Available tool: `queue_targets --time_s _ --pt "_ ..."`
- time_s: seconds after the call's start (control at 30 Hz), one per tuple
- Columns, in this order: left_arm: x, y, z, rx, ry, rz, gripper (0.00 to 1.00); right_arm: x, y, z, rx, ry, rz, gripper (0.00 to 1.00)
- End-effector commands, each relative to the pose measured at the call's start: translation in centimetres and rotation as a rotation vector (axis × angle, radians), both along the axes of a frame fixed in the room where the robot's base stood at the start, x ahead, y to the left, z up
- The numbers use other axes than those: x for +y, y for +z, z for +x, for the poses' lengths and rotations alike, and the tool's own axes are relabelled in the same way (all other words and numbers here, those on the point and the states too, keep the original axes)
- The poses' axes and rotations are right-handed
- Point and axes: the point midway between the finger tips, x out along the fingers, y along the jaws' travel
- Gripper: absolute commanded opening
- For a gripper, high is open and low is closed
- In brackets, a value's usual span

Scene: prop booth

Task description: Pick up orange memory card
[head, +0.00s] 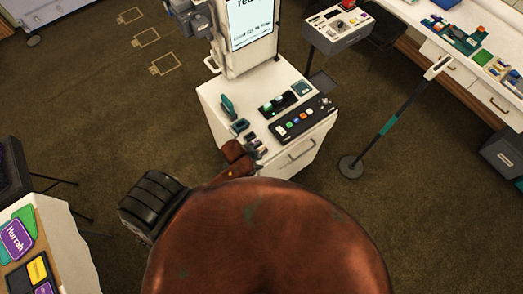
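A white cabinet (215,96) stands ahead of me with small items on its top. A black tray (322,104) there holds a row of small coloured pieces. One orange piece (296,121) is in this row; it is too small to tell surely whether it is the memory card. My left gripper (243,160), brown and small in view, is at the cabinet's near left edge, close to some small pale and dark items (258,145). Whether its fingers are open or hold anything is not clear. My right gripper is not seen.
A lit screen (251,22) rises behind the cabinet. A dark post on a round base (351,167) stands to its right. A long white counter (450,35) with items is at the upper right. A table with signs (70,255) is at lower left. Carpet between is clear.

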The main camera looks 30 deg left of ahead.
Motion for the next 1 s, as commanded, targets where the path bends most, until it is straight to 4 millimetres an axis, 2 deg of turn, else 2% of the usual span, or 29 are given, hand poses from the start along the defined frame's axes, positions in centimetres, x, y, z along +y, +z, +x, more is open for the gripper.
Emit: queue_targets --time_s 0.03,0.17,0.3,0.4,0.47,0.53,0.7,0.83,1.0 --pt "-1.0 0.7 1.2 -0.023 -0.104 0.02 0.2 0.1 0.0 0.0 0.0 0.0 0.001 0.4" --pt "-3.8 2.5 3.5 -0.077 -0.433 0.088 0.2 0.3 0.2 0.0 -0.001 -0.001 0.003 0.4" --pt "-6.6 4.5 5.5 -0.143 -0.925 0.212 0.2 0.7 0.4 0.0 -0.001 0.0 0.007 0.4" --pt "-7.2 5.7 6.2 -0.173 -1.325 0.324 0.2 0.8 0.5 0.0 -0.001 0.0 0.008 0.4" --pt "-6.8 6.2 6.4 -0.18 -1.558 0.386 0.2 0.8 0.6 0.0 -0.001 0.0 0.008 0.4" --pt "-5.6 6.9 6.6 -0.174 -1.808 0.45 0.2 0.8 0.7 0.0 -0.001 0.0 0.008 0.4" --pt "-1.3 8.4 6.7 -0.126 -2.278 0.53 0.2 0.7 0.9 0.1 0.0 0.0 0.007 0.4" --pt "1.2 9.4 6.6 -0.095 -2.483 0.538 0.2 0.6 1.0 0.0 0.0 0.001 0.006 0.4" --pt "2.5 9.3 6.4 -0.08 -2.583 0.529 0.2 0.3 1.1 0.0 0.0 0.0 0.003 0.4"
